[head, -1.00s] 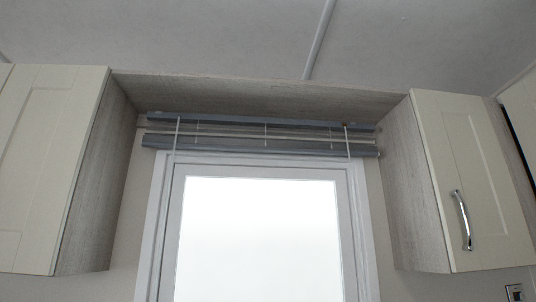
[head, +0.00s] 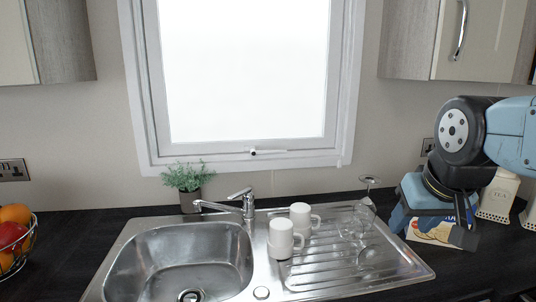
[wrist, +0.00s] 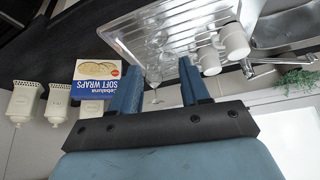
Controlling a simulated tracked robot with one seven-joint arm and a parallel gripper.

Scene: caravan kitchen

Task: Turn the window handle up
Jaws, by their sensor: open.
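The window handle (head: 270,152) is a small light lever lying flat, level, on the bottom rail of the white window frame (head: 240,160) in the head view. A dark spot marks its left end. My gripper (head: 432,230) is at the right of the head view, below and well to the right of the handle, pointing down over the worktop. Its two blue fingers are apart and empty, also in the wrist view (wrist: 160,82). I do not see the handle in the wrist view.
Below the window are a sink (head: 185,262), a tap (head: 240,203), a potted plant (head: 188,180), white mugs (head: 281,238) and glasses (head: 362,218). Wall cupboards (head: 465,40) flank the window.

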